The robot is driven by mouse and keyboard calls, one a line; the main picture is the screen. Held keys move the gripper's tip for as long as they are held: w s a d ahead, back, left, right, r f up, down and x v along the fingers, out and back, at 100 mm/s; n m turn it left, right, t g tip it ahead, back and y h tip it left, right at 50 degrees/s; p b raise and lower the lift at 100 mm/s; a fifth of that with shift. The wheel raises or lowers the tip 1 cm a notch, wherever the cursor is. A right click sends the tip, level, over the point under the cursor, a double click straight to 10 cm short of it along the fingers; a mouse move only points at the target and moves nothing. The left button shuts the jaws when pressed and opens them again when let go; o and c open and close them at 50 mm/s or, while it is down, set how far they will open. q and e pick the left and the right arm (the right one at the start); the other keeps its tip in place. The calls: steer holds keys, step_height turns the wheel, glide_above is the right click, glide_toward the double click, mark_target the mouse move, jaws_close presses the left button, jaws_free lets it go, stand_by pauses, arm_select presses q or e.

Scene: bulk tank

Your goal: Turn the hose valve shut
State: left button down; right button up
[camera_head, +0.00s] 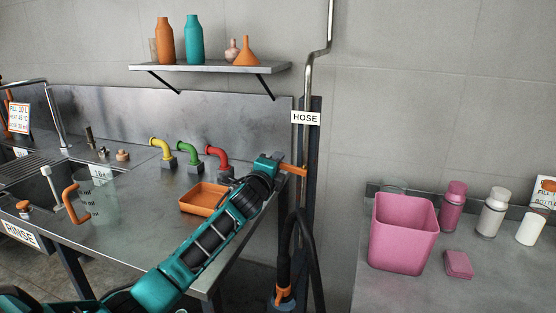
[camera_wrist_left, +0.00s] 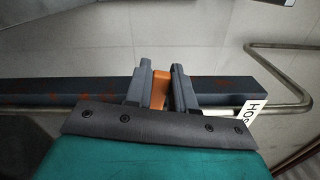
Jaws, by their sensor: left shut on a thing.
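The hose valve's orange lever (camera_head: 294,170) sticks out at the dark upright post, below the white HOSE sign (camera_head: 306,118). My left gripper (camera_head: 282,167) is at the lever, with its arm reaching up from the lower left. In the left wrist view, the lever (camera_wrist_left: 160,90) stands between the two dark fingers of my left gripper (camera_wrist_left: 160,88), which are closed on it. The valve body is hidden behind the gripper. A black hose (camera_head: 297,235) with an orange nozzle hangs below. My right gripper is in neither view.
A steel sink counter (camera_head: 130,235) holds an orange tray (camera_head: 202,199), a clear jug (camera_head: 98,200) and yellow, green and red taps. A shelf (camera_head: 210,66) with bottles is above. A pink bin (camera_head: 403,233) stands on the right counter. A metal pipe (camera_head: 308,80) runs up the wall.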

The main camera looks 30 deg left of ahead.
arm_select(q)
steer(key=shift+f+n, duration=0.7)
steer(key=shift+n, duration=0.3)
steer(key=c, duration=1)
jaws_free()
steer(key=shift+c, duration=0.2)
steer(key=v, duration=1.3)
steer(key=shift+a+f, duration=0.15)
